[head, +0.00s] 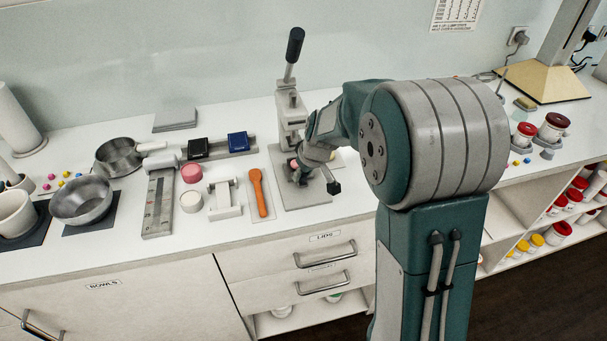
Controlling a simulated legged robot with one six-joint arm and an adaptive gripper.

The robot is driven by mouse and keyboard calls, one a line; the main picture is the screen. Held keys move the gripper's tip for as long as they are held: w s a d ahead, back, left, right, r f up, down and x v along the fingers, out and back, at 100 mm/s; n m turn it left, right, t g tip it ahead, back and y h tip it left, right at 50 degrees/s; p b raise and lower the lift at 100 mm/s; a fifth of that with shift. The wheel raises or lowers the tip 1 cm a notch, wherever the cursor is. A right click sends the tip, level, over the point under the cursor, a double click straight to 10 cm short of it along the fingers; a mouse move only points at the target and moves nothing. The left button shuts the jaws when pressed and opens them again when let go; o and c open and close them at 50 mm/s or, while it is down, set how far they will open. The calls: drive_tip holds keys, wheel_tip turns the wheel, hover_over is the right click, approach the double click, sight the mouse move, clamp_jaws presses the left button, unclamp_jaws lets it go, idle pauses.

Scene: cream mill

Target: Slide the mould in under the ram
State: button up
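The hand press stands at the back of the counter, with a black-knobbed lever (293,45) raised above its grey column (290,110). Its flat grey base plate (305,199) extends toward the front. My gripper (316,182) is low over this plate, just in front of and right of the column. One dark fingertip shows at its right; the other side blends with dark parts by the press. A small pink piece (293,163) shows between the column and my gripper. I cannot tell whether it belongs to the mould. The mould and the ram's lower end are not clearly visible.
Left of the press are an orange spoon (259,193), a white stand (224,199), pink (191,173) and white (191,202) round pots, and a grey scale strip (158,205). Black and blue blocks (237,142) stand behind. Red-lidded jars (523,136) stand right of my arm.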

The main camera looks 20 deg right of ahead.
drive_tip(key=shift+o, duration=1.3)
drive_tip(key=v, duration=1.1)
drive_tip(key=shift+s+r, duration=0.2)
drive_tip(key=shift+r, duration=0.1)
